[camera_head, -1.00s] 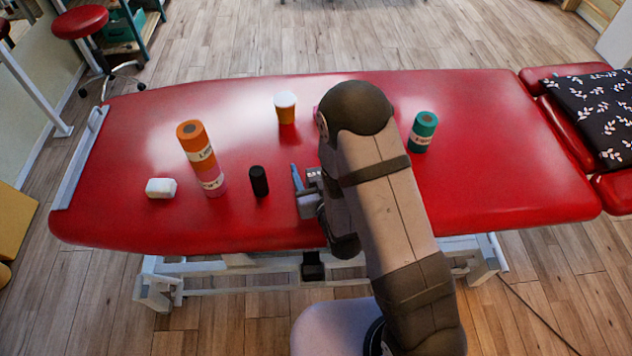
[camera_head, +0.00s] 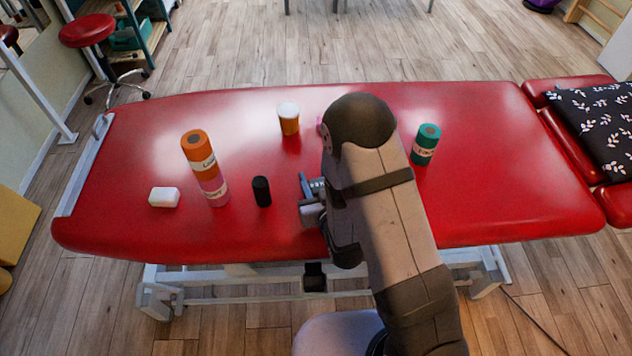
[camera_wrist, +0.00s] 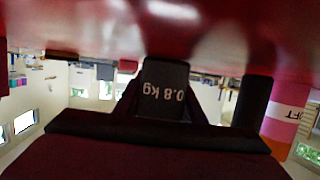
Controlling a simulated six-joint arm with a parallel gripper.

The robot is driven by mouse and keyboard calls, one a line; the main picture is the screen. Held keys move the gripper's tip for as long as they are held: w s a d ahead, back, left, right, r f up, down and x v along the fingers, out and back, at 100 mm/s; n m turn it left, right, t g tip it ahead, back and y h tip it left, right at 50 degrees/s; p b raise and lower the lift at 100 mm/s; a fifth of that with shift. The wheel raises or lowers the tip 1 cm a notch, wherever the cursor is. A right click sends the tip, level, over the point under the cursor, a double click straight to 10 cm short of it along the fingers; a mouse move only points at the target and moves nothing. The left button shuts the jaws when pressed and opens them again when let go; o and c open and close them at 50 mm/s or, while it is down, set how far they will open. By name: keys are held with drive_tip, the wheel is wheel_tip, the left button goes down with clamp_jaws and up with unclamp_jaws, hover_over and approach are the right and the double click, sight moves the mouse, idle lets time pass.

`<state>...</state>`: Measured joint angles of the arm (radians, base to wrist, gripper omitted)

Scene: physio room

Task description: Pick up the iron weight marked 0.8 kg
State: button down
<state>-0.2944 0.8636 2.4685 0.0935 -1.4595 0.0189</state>
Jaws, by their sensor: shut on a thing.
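The dark iron weight (camera_wrist: 163,90) shows its "0.8 kg" mark upside down in the middle of the wrist view. My gripper (camera_wrist: 160,112) is shut on it, with dark finger parts on both sides. In the head view my gripper (camera_head: 313,198) is low over the near middle of the red treatment table (camera_head: 130,225). Only a small part of the weight (camera_head: 318,184) shows there, beside the grey finger. My arm hides the rest. I cannot tell whether the weight touches the table.
A black cylinder (camera_head: 262,191) stands left of my gripper. An orange white-topped pot (camera_head: 289,119) stands behind. A teal roll (camera_head: 426,144) stands right of my arm.

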wheel_tip(320, 180, up, 10)
drive_tip(key=p, duration=0.4)
drive_tip(key=shift+w+d+r, duration=0.1)
idle(0.4)
